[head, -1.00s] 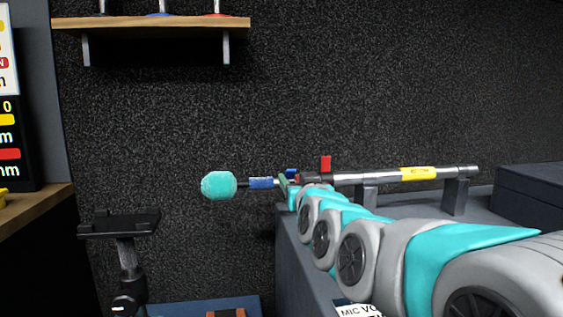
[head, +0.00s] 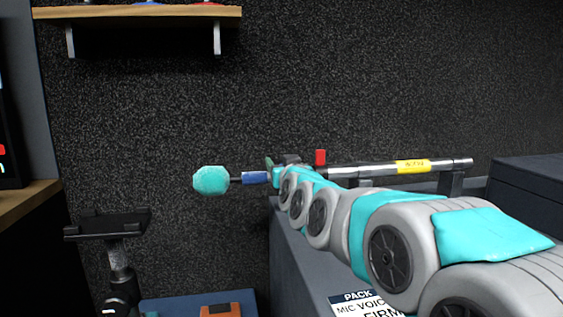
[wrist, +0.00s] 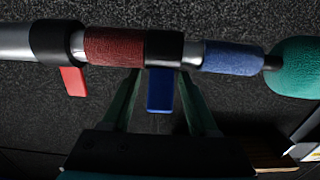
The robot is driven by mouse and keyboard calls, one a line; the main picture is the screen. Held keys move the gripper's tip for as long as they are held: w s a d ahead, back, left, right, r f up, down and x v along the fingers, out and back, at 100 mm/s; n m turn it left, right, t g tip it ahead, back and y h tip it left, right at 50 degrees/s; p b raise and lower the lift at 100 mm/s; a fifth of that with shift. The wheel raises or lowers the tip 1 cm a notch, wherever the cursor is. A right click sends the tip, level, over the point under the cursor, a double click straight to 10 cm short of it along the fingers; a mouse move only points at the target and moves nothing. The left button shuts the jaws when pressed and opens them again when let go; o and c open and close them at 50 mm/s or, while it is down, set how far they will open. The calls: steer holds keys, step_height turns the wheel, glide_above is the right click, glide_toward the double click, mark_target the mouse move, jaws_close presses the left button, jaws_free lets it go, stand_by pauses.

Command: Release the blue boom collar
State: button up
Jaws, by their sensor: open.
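The boom pole (head: 375,168) lies level, with a teal windscreen (head: 211,180) at its left end in the head view. In the wrist view, the blue collar's black band (wrist: 163,48) wraps the pole and its blue lever (wrist: 160,91) hangs down. A red-levered collar (wrist: 72,80) sits to its left, past a dark red grip (wrist: 114,46). A blue sleeve (wrist: 231,57) lies to its right. My gripper (wrist: 160,88) is open, its green fingers on either side of the blue lever, with gaps visible. In the head view my arm hides the blue lever.
The pole rests on brackets above a grey case (head: 305,243) with a label (head: 362,303). A dark box (head: 528,190) stands at right. A black stand (head: 108,224) is at left, below a wooden shelf (head: 140,13). Room left of the windscreen is clear.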

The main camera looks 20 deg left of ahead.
jaws_close()
stand_by(0.6)
